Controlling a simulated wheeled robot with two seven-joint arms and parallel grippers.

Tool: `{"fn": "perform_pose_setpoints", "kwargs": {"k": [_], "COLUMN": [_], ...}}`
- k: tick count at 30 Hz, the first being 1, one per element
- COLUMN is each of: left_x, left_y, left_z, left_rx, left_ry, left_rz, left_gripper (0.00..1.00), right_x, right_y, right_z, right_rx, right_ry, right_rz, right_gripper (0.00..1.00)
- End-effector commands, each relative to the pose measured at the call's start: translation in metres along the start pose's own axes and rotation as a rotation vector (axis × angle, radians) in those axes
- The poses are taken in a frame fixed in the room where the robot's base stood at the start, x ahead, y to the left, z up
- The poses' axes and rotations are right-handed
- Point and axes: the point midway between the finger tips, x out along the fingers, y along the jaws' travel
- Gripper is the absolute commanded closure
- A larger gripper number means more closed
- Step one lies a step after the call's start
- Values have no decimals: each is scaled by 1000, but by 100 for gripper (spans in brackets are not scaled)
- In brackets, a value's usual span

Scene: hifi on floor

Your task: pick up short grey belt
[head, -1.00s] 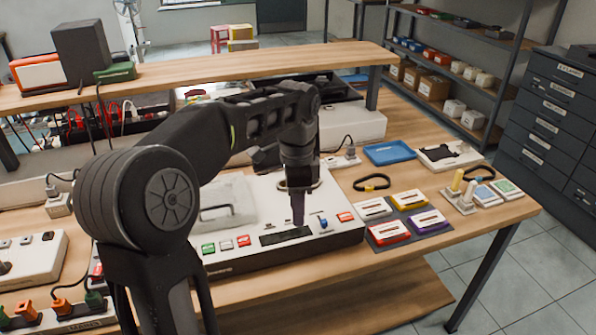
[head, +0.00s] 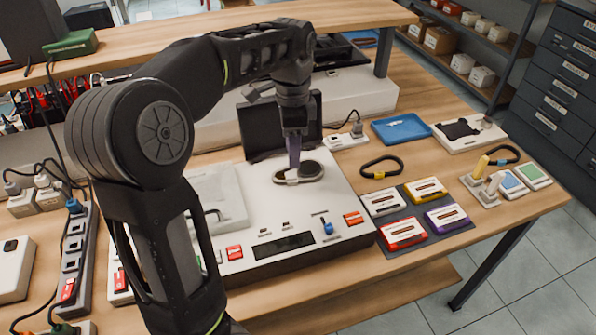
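A short dark loop belt with a pale grey tag (head: 287,181) lies on the top of the white hi-fi deck (head: 345,205), around or beside a round dark part. A second dark belt with a yellow tag (head: 381,175) lies on the table to the right. My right gripper is not in view.
Several cassettes lie on a dark mat (head: 411,247) right of the deck. A raised wooden shelf (head: 222,28) runs behind. My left arm hides part of the deck.

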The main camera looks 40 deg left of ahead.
Motion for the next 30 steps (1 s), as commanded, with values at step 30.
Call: {"fn": "perform_pose_setpoints", "kwargs": {"k": [30], "left_x": [75], "left_y": [5], "left_z": [0], "left_rx": [0], "left_ry": [-1], "left_rz": [2], "left_gripper": [63], "right_x": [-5], "right_y": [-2], "right_z": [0], "right_rx": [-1], "right_ry": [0], "right_rz": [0], "right_gripper": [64]}}
